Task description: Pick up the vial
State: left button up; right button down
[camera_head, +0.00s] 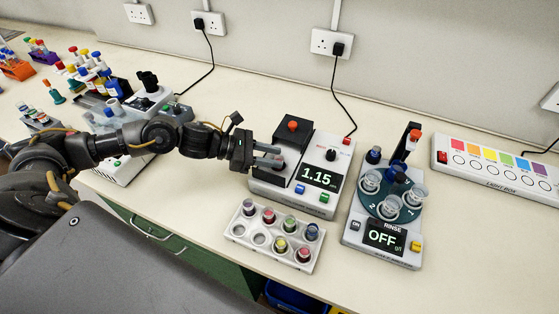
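Several small vials with coloured caps stand upright in a white vial rack (232,236) at the front of the bench. They include a red-capped vial (268,215), a green-capped vial (290,224), a blue-capped vial (312,232) and a yellow-capped vial (280,245). Two front-left holes of the rack are empty. My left gripper (276,157) points right, behind and above the rack, at the left part of the device reading 1.15. Its two fingers show apart; whether anything small sits at their tips is unclear. My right gripper is not in view.
The 1.15 device (318,203) has a black block with an orange knob. The rinse device (350,243), reading OFF, holds several clear cups to the right. A light box (490,172) lies far right. Coloured tube racks crowd the back left. The bench's front edge is close to the rack.

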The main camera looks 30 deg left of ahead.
pick_arm(q)
jog(key=shift+c, duration=0.5)
grip_shut()
jog(key=shift+r, duration=0.55)
notch_tip(320, 180, up, 3)
jog(key=shift+s+a+f+p, duration=0.1)
jog(key=shift+s+f+p, duration=0.1)
jog(key=shift+p, duration=0.25)
jog(key=s+a+r+p, duration=0.3)
jog(key=s+r, duration=0.6)
jog(key=s, duration=0.4)
jog(key=shift+a+r, duration=0.15)
jog(key=shift+a, duration=0.2)
